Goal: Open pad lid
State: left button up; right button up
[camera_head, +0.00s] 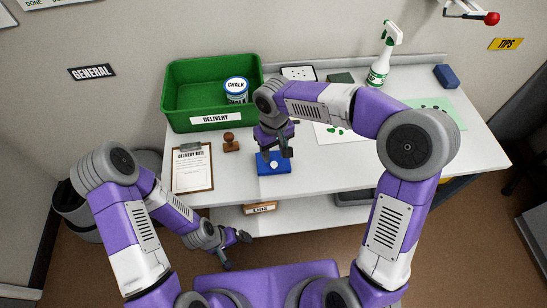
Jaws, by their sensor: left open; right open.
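The pad is a small blue box (274,164) with a pale round spot on its top. It sits near the front edge of the table, below my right gripper. My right gripper (275,152) points down just above the pad, and its fingers cover part of the far side of the pad. I cannot tell if it touches the lid. The lid looks closed. My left gripper (236,248) hangs low in front of the table, away from the pad, and is empty.
A wooden stamp (231,143) and a delivery note clipboard (193,168) lie left of the pad. A green delivery bin (184,124) holding a chalk tub (236,90) stands behind. A spray bottle (381,62) stands at the back right. The table (325,172) is clear right of the pad.

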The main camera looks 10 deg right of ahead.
aim_at(274, 164)
notch_tip(274, 164, down, 6)
jog(key=shift+r+b, duration=0.2)
jog(key=shift+b, duration=0.55)
grip_shut()
